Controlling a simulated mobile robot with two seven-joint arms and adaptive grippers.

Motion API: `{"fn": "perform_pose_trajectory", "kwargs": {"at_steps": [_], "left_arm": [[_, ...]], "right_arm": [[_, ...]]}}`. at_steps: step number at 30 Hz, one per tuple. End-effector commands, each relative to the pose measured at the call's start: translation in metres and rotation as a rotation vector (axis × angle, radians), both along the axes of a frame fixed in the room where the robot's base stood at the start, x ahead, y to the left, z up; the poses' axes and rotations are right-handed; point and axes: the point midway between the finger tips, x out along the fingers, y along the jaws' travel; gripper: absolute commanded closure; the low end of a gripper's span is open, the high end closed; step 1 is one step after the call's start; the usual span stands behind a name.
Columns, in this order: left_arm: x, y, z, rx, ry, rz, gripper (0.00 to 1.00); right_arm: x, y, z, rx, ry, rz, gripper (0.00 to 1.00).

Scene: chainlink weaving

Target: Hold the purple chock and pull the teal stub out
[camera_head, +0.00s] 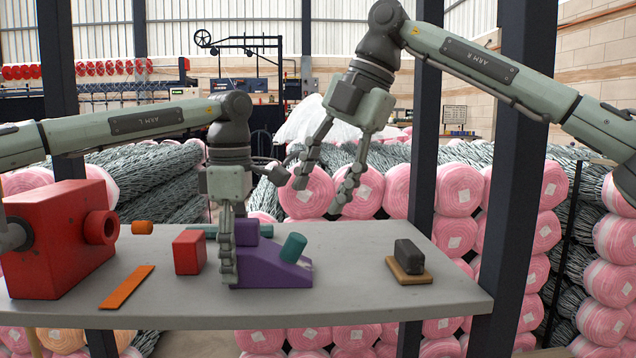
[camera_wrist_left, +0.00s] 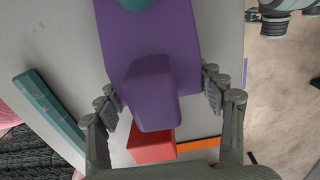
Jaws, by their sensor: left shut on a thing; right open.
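The purple chock (camera_head: 262,272) sits on the grey table, a wedge with a raised block at its left end. The teal stub (camera_head: 293,247) stands tilted out of the chock's sloping side. In the left wrist view the purple chock (camera_wrist_left: 150,45) lies between the fingers of my left gripper (camera_wrist_left: 160,90), and only an edge of the teal stub (camera_wrist_left: 137,4) shows at the top. My right gripper (camera_head: 318,196) is open and empty, above and to the right of the stub.
A red block (camera_head: 188,252), an orange strip (camera_head: 127,287), an orange cylinder (camera_head: 142,227) and a large red machine (camera_head: 60,245) are to the left. A teal bar (camera_head: 200,231) lies behind the chock. A dark block on a wooden base (camera_head: 408,277) is at right; table between is clear.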

Motion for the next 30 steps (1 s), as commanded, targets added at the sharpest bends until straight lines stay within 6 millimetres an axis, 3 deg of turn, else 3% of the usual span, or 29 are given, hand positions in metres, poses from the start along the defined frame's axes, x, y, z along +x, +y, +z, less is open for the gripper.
{"fn": "perform_pose_trajectory", "kwargs": {"at_steps": [3,8,21,30], "left_arm": [[0.000,0.000,-0.001,0.001,0.001,0.000,0.75],[0.000,0.000,-0.001,0.001,0.001,0.000,0.75],[0.000,0.000,-0.001,0.001,0.001,0.000,0.75],[0.000,0.000,-0.001,0.001,0.001,0.000,0.75]], "right_arm": [[-0.001,-0.003,0.006,-0.018,-0.107,0.121,0.50],[0.001,-0.002,0.004,-0.031,-0.161,0.175,0.50],[0.014,0.027,-0.066,-0.031,-0.157,0.175,0.50],[0.021,0.040,-0.095,-0.030,-0.159,0.172,0.50]]}}
